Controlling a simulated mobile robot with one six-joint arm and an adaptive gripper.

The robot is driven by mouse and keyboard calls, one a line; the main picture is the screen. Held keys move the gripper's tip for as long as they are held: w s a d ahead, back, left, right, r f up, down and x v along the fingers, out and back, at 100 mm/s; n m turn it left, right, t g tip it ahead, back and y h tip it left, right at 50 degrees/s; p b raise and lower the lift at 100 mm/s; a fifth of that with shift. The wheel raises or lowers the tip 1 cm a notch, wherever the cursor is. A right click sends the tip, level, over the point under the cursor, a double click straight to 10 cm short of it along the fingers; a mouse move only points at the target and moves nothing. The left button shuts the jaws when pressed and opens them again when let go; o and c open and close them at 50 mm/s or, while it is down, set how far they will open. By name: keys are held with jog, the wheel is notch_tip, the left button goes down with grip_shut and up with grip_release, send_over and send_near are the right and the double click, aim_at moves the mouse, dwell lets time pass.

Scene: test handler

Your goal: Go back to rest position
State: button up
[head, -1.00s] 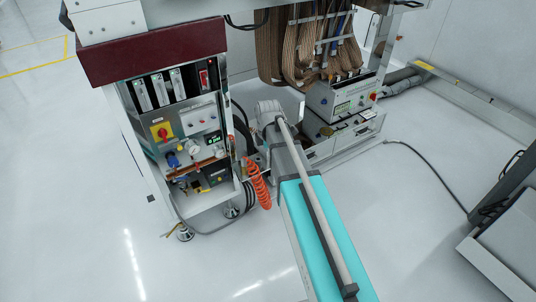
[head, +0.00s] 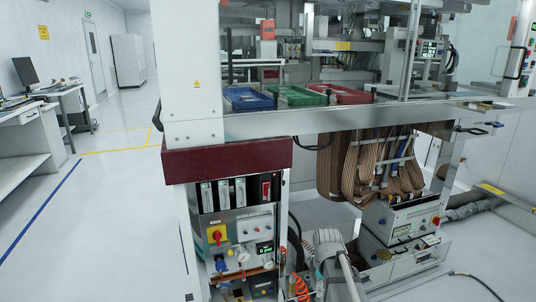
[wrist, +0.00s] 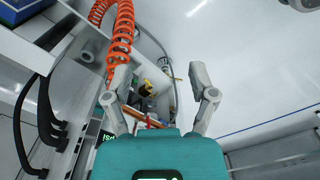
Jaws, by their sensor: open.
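My gripper (wrist: 156,88) shows in the wrist view with its two grey fingers spread apart. It is open and nothing is between the fingertips. Beyond the fingers are an orange coiled hose (wrist: 122,35) and part of the machine's lower cabinet. In the head view only part of my arm shows at the bottom centre, and the gripper is out of the picture there.
The test handler's cabinet (head: 235,230) stands close by, with a dark red beam (head: 225,160) above it. Blue (head: 247,98), green (head: 295,95) and red (head: 340,93) trays sit on its deck. Brown cable bundles (head: 365,165) hang at the right. Floor (head: 110,220) at the left is clear.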

jog(key=s+m, duration=1.1)
jog(key=m, duration=0.3)
notch_tip(320, 180, up, 28)
jog(key=p, duration=2.8)
jog(key=shift+a+r, duration=0.15)
jog(key=shift+a, duration=0.05)
